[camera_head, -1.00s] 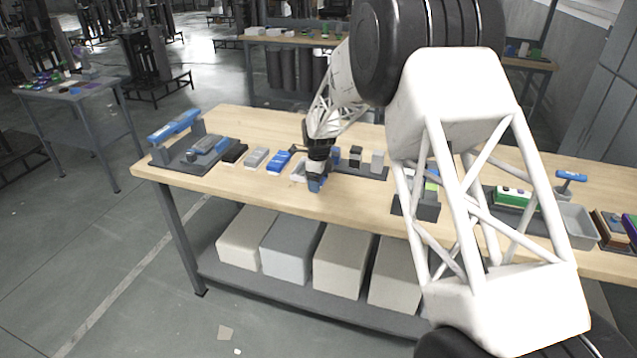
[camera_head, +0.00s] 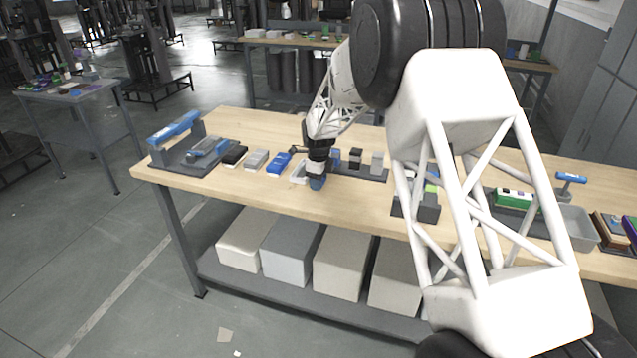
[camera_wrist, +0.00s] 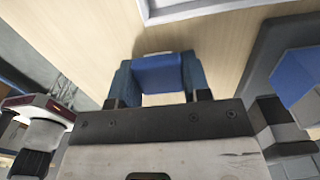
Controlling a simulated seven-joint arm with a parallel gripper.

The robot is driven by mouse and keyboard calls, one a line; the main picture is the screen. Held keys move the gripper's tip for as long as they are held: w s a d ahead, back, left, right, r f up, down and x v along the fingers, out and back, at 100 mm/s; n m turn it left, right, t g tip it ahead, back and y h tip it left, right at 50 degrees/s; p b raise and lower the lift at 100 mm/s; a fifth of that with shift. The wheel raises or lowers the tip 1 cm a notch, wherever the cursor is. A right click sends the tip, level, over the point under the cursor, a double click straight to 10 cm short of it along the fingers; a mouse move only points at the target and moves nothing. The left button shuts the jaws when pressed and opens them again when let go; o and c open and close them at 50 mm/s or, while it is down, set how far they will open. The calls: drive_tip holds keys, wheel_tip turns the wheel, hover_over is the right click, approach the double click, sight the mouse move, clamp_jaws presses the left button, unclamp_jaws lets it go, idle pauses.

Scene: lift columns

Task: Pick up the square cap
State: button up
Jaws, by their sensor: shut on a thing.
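My gripper (camera_head: 317,183) is low over the front part of the wooden table, in front of the dark rack with short columns. In the wrist view its two blue-grey fingers (camera_wrist: 157,82) are shut on a blue, square-looking piece, which I take to be the square cap (camera_wrist: 160,74). The cap sits between the fingers, close to the wood surface. Whether it still touches the table cannot be told.
The dark rack (camera_head: 364,174) behind my gripper holds blue, black and grey columns. A pale tray (camera_head: 298,174) is just left of my gripper. Blue, grey and black blocks (camera_head: 256,160) and a blue-handled press (camera_head: 178,128) stand farther left. The table front is clear.

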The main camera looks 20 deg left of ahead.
wheel_tip(320, 180, up, 3)
drive_tip(key=shift+f, duration=0.2)
drive_tip(key=shift+s+d+r, duration=0.1)
drive_tip(key=shift+s+r, duration=0.05)
drive_tip(key=shift+r, duration=0.15)
drive_tip(key=s+d+r, duration=0.1)
drive_tip(key=s+d, duration=0.6)
drive_tip(key=s, duration=0.6)
drive_tip(key=shift+s+d+r, duration=0.2)
drive_tip(key=shift+s+d, duration=0.1)
drive_tip(key=shift+d, duration=0.1)
drive_tip(key=w+a+r, duration=0.2)
drive_tip(key=w+r, duration=0.1)
drive_tip(key=w, duration=0.6)
drive_tip(key=w+a+r, duration=0.2)
drive_tip(key=w+r, duration=0.1)
drive_tip(key=w, duration=0.6)
drive_tip(key=w+a+r, duration=0.2)
drive_tip(key=w+r, duration=0.1)
drive_tip(key=w, duration=0.6)
drive_tip(key=shift+a, duration=0.15)
drive_tip(key=shift+f, duration=0.25)
drive_tip(key=shift+f, duration=2.6)
